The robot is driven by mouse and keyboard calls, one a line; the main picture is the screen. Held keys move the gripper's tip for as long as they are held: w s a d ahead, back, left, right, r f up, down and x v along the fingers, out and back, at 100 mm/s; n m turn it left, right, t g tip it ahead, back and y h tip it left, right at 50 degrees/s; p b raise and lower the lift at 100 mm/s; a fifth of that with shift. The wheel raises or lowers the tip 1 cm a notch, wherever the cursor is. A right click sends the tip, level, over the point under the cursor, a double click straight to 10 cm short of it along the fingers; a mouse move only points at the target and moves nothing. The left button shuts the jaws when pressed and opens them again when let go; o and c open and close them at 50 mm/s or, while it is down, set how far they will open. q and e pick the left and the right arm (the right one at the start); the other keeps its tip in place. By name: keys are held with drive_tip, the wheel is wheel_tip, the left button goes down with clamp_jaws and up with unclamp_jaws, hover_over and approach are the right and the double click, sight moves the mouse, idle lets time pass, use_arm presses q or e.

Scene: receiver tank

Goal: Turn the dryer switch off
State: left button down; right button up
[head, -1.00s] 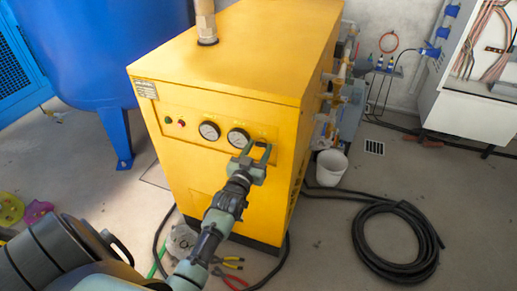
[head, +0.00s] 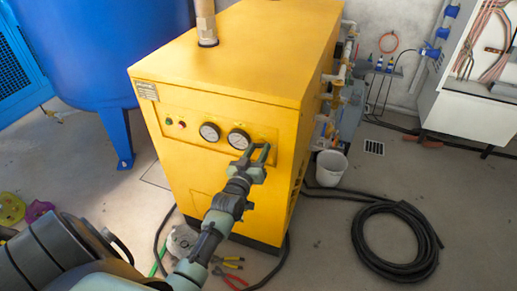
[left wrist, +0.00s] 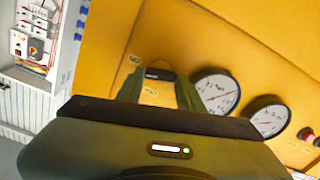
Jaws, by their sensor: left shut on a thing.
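The dryer (head: 225,75) is a large yellow cabinet with a control panel on its front. The dryer switch (left wrist: 158,74) is a small black part on that panel, seen in the left wrist view between my left fingertips. Small pale labels sit beside it, too blurred to read surely. My left gripper (head: 257,153) is at the right end of the panel, right of the two gauges. It is shut on the switch, with one finger on each side (left wrist: 158,80). In the head view my fingers largely hide the switch. My right gripper is out of view.
Two round gauges (head: 210,132) and a red and a green button sit left on the panel. A blue tank (head: 105,50) stands at left.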

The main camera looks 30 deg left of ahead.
use_arm(q)
drive_tip(key=n, duration=0.3)
drive_tip(key=shift+n+p, duration=0.3)
drive_tip(key=shift+n, duration=0.1)
drive_tip(key=n, duration=0.3)
drive_tip(key=shift+a+n, duration=0.1)
drive_tip(key=shift+n, duration=0.2)
drive_tip(key=n, duration=0.3)
drive_tip(key=shift+f+n, duration=0.15)
drive_tip(key=shift+n, duration=0.15)
drive_tip(key=shift+f+n+b, duration=0.1)
drive_tip(key=shift+n+b, duration=0.35)
drive_tip(key=shift+n, duration=1.45)
drive_tip(key=c, duration=1.2)
unclamp_jaws()
